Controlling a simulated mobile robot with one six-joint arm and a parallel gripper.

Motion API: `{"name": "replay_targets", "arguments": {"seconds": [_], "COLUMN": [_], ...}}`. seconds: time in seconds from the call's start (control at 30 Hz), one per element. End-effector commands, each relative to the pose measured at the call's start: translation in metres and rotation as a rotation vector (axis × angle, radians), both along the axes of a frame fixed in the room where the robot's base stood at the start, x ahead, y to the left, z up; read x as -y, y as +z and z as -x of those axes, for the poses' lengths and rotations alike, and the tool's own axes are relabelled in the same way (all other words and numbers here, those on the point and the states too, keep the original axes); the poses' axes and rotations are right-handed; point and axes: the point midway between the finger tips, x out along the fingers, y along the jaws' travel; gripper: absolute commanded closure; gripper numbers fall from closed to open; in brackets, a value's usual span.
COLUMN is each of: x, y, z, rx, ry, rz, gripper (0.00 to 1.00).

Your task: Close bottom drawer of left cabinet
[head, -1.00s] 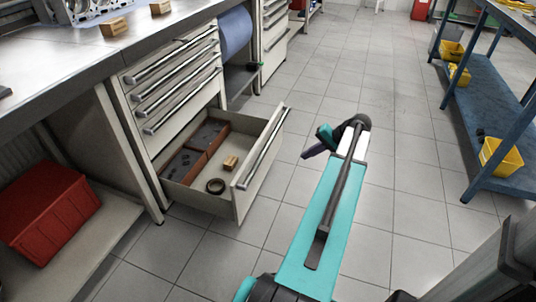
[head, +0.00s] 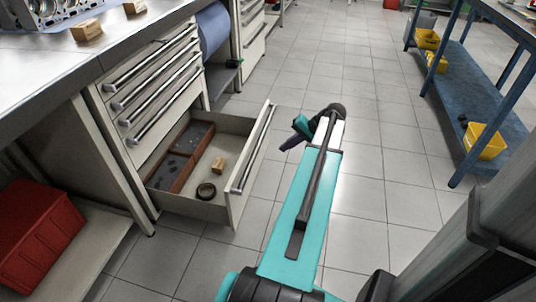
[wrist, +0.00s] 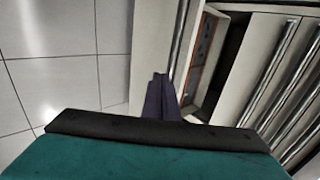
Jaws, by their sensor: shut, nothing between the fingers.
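The bottom drawer (head: 215,206) of the left cabinet (head: 128,78) is pulled out well past the closed drawers above it. Its front has a long metal handle (head: 252,150). In the wrist view the drawer front (wrist: 152,45) rises just beyond my fingers, with the drawer interior to its right. My gripper (head: 284,148) is shut and empty, a little right of the drawer front in the head view. In the wrist view the dark fingers of my gripper (wrist: 160,78) are together and overlap the drawer front; I cannot tell whether they touch it.
The drawer holds a brown divided tray (head: 181,170), a small wooden block (head: 217,166) and a dark ring (head: 206,190). A red bin (head: 38,235) sits under the workbench (head: 60,62). A blue shelf rack (head: 465,100) with yellow bins stands right. Tiled floor between is clear.

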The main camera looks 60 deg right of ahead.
Motion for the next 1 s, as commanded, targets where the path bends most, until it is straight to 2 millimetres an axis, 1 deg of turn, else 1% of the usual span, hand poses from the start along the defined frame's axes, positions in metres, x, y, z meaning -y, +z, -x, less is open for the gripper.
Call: {"name": "replay_targets", "arguments": {"seconds": [0.17, 0.37, 0.87, 1.0], "x": [0.000, -0.004, -0.018, -0.023], "y": [-0.008, -0.025, -0.079, -0.081], "z": [-0.003, -0.016, -0.060, -0.078], "rx": [0.000, 0.000, 0.000, 0.000], "ry": [-0.004, -0.004, -0.004, -0.005], "rz": [0.000, -0.001, -0.001, 0.001], "gripper": [1.00, 1.00, 1.00, 1.00]}}
